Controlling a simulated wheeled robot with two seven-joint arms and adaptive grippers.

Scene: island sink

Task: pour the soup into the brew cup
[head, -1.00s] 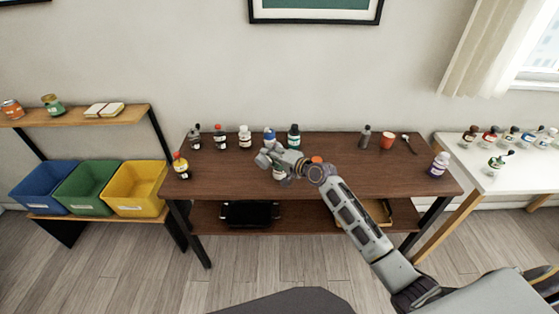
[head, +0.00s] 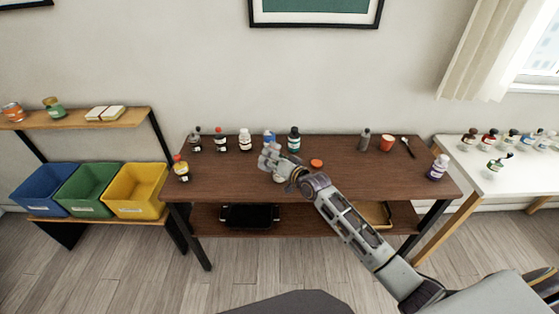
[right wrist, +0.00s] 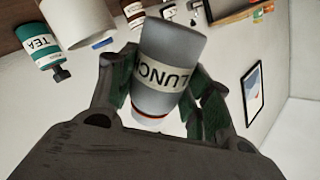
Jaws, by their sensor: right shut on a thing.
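My right gripper (right wrist: 165,100) is shut on a grey jar (right wrist: 172,55) with a pale label; the visible letters read like "LUNC". A thin red ring shows at the jar's narrower end. The jar is tilted in the right wrist view. In the head view my right gripper (head: 268,158) is over the middle of the brown table (head: 225,185). No soup is visible. My left gripper is not in view.
A teal bottle marked TEA (right wrist: 42,48) is beyond the cup. A blue-topped item (head: 269,137) and several bottles line the table's back. An orange lid-like disc (head: 316,163) lies right of my gripper. A red cup (head: 387,143) stands farther right.

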